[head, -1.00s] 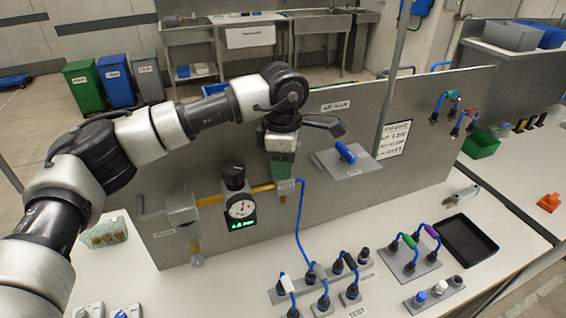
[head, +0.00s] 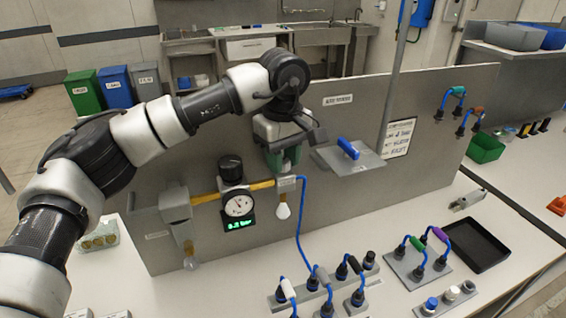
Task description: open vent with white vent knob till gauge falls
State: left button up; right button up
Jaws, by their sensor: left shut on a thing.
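My left gripper (head: 284,166) points down at the panel, just above a small pale block (head: 287,184) at the right end of the brass pipe (head: 262,185). It is shut, with green showing at its fingers. They hide what they hold, which by its place appears to be the white vent knob. A white rounded shape (head: 283,211) shows under the block. The round gauge (head: 239,206), with a black needle and a green lit display (head: 240,224), sits left of the block under a black knob (head: 231,167). The display digits are too small to read surely. My right gripper is out of view.
A blue hose (head: 299,225) drops from the block to sockets on the bench. A black tray (head: 474,244) and connector blocks (head: 417,262) lie at right.

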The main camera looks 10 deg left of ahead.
pick_arm(q)
jog(key=m, duration=0.4)
jog(key=shift+r+m+b, duration=0.1)
jog(key=shift+m+b, duration=0.2)
jog(key=shift+b, duration=0.1)
jog(key=shift+m, duration=1.9)
jog(key=o, duration=0.9)
jog(key=shift+r+b, duration=0.3)
jog(key=shift+r, duration=0.2)
notch_tip(320, 180, up, 10)
jog(key=shift+f+b, duration=0.1)
jog(key=shift+b, duration=0.2)
